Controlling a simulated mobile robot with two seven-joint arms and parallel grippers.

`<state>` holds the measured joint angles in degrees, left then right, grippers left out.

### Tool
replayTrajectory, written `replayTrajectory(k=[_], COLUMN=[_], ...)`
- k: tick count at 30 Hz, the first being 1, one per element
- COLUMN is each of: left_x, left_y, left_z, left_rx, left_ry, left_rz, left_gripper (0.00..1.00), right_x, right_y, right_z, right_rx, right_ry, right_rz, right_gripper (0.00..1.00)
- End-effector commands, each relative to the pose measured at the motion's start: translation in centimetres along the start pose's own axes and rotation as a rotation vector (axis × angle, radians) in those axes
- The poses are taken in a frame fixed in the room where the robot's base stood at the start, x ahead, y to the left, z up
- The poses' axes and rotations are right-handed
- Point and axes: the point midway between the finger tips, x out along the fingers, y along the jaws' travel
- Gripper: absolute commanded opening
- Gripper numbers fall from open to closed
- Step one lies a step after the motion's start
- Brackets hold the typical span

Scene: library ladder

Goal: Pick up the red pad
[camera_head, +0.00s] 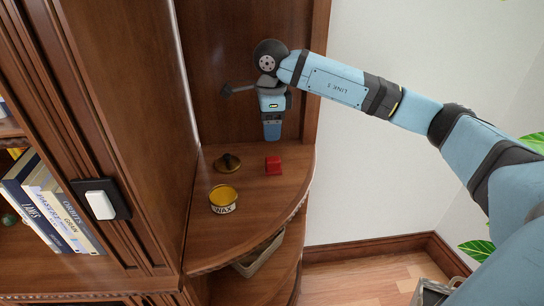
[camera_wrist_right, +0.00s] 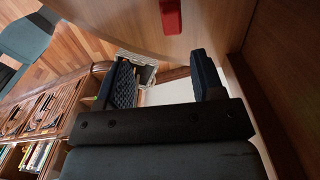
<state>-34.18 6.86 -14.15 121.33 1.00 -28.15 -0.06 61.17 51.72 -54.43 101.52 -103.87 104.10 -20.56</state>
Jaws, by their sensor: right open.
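The red pad (camera_head: 273,165) lies on the quarter-round wooden corner shelf (camera_head: 277,203), towards the back. It also shows at the top of the right wrist view (camera_wrist_right: 171,16), beyond my gripper. My right gripper (camera_head: 272,132) hangs above and behind the pad, near the back panel, and is apart from it. In the right wrist view its two dark fingers (camera_wrist_right: 163,78) are spread with nothing between them. My left gripper is not in view.
An open yellow wax tin (camera_head: 223,199) and a dark brown lid-like piece (camera_head: 228,162) stand left of the pad. A tall cabinet side bounds the shelf at left. A grey bin (camera_head: 258,254) sits on the shelf below. The shelf's front right is clear.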

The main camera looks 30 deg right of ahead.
Motion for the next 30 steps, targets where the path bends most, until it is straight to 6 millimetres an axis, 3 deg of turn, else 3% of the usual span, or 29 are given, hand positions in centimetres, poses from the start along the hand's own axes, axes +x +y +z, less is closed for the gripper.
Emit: replayTrajectory(k=[5,15,26,30], left_x=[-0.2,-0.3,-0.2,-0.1], left_y=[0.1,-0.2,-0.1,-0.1], left_z=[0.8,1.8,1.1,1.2], left_rx=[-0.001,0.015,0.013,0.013], left_ry=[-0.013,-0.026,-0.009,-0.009], left_rz=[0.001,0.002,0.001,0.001], left_gripper=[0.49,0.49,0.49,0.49], right_x=[0.3,6.5,9.2,11.2], right_y=[-0.4,-0.5,-0.7,-1.0], right_z=[-0.6,-0.7,-0.9,-1.2], right_rx=[0.006,0.006,0.007,0.006], right_ry=[0.025,0.024,0.022,0.022], right_rz=[-0.015,-0.013,-0.014,-0.012], right_gripper=[0.62,0.62,0.62,0.62])
